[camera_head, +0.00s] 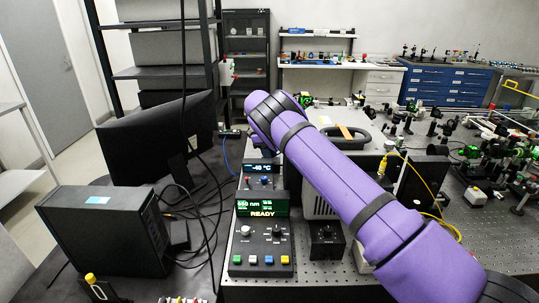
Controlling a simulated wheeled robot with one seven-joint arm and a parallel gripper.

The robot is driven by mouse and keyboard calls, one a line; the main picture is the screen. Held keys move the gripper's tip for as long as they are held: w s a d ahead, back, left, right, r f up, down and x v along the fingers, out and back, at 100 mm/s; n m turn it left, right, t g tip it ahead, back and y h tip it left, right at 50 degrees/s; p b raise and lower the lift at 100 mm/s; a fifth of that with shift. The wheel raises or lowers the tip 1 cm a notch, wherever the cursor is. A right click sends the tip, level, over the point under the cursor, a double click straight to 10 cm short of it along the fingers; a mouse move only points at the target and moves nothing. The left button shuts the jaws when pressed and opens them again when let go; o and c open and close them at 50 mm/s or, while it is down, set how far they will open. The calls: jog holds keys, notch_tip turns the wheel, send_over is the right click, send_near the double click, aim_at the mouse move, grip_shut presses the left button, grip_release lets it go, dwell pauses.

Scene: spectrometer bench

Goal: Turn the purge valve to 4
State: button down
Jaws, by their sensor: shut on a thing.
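My purple arm (345,185) reaches from the lower right up to a bend near the middle of the view. My gripper is not visible; the arm's far end goes out of sight behind its own bend. No dial here can be read as the purge valve or its setting. A black box with a round knob (327,240) stands on the bench just left of the arm. A console (262,245) left of it shows "660 nm" and "READY" and has knobs and several coloured buttons. A smaller unit (262,181) with a blue display stands behind it.
A monitor (155,135) and a black computer case (105,232) fill the left, with loose black cables beside them. Optics crowd the perforated bench (450,215) on the right. A yellow cable (425,178) runs close to my arm. Blue drawers (445,84) stand at the back.

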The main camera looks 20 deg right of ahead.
jog(key=shift+m, duration=0.5)
jog(key=c, duration=1)
grip_release()
jog(key=v, duration=1)
jog(key=shift+w+r, duration=0.2)
jog(key=shift+r, duration=0.15)
